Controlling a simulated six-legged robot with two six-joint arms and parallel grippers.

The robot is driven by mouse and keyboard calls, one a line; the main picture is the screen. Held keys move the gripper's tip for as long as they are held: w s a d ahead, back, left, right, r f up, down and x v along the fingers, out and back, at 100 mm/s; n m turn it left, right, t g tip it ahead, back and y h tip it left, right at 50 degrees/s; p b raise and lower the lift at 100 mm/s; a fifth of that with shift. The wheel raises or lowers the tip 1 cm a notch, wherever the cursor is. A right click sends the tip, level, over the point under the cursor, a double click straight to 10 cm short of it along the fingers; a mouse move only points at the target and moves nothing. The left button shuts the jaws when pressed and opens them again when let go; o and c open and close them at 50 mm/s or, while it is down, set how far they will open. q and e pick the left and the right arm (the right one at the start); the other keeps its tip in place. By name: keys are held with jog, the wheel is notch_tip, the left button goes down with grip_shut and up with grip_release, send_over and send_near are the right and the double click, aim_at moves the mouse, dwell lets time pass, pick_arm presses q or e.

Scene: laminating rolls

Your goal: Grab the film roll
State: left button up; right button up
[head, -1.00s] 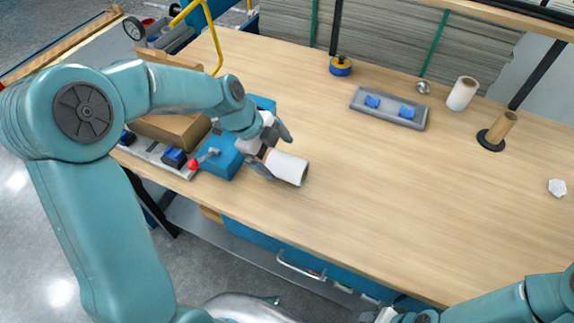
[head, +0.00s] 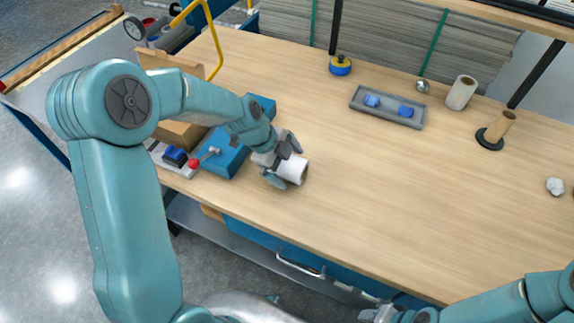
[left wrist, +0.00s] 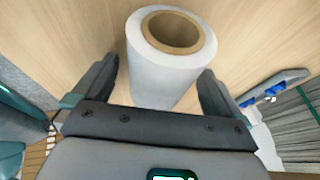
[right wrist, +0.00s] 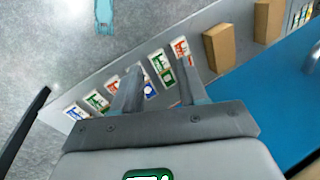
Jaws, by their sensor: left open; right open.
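A white film roll with a brown core (head: 293,170) lies on its side on the wooden table, left of its middle. My left gripper (head: 281,159) is at it, with one finger on either side of the roll. In the left wrist view the roll (left wrist: 160,75) lies between the two open fingers (left wrist: 160,88), with a gap showing on the left; contact on the right is unclear. A second white roll (head: 461,93) stands upright at the back right. My right gripper (right wrist: 158,88) is open and empty, over the area below the table edge.
A blue machine with a red-knobbed lever (head: 228,153) stands close left of the roll. A grey tray with blue pieces (head: 388,107), a brown core on a black base (head: 496,131) and a yellow-blue item (head: 340,65) sit farther back. The table's middle is clear.

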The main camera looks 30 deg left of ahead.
pick_arm(q)
jog(key=shift+f+b, duration=0.15)
jog(key=shift+b, duration=0.15)
jog(key=c, duration=1.2)
